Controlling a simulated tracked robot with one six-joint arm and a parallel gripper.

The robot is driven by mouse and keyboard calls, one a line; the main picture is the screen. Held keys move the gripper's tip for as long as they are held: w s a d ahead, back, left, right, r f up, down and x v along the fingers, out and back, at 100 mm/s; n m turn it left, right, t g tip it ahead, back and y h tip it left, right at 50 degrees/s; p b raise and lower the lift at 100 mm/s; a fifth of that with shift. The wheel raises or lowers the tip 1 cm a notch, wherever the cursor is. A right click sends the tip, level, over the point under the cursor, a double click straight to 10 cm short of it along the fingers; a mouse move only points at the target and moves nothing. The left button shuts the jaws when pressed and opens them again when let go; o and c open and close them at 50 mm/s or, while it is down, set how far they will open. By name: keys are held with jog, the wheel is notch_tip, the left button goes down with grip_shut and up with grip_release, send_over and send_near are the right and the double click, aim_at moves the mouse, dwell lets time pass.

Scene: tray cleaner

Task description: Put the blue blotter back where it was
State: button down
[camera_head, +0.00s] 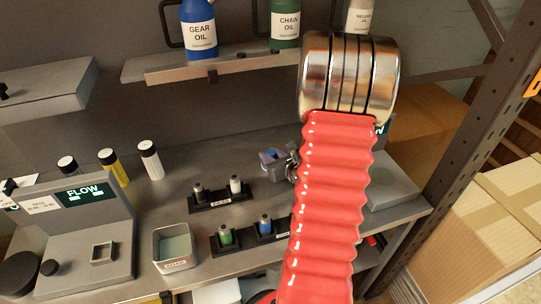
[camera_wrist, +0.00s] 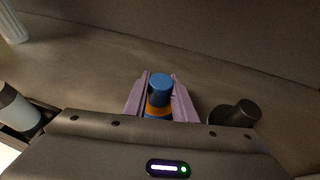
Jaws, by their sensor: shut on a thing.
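My gripper (camera_wrist: 158,100) has purple fingers shut on the blue blotter (camera_wrist: 160,90), a short cylinder with a blue top and an orange band. In the head view my gripper (camera_head: 273,159) is above the grey bench, behind the small racks and left of my red arm. What it holds is hardly visible there. A back black rack (camera_head: 222,199) holds a dark piece (camera_head: 198,193) and a white-topped piece (camera_head: 236,186). My arm hides the bench to the right.
A tray marked SOAK (camera_head: 175,262) stands left of the front rack. The FLOW station (camera_head: 80,240) is farther left. Several capped bottles (camera_head: 150,160) stand behind. An upper shelf (camera_head: 200,67) holds oil bottles. In the wrist view, a dark-topped piece (camera_wrist: 236,113) lies right of the fingers.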

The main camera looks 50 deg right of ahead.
jog(key=shift+f, duration=0.1)
jog(key=c, duration=1.5)
grip_release()
jog(key=shift+o, duration=0.2)
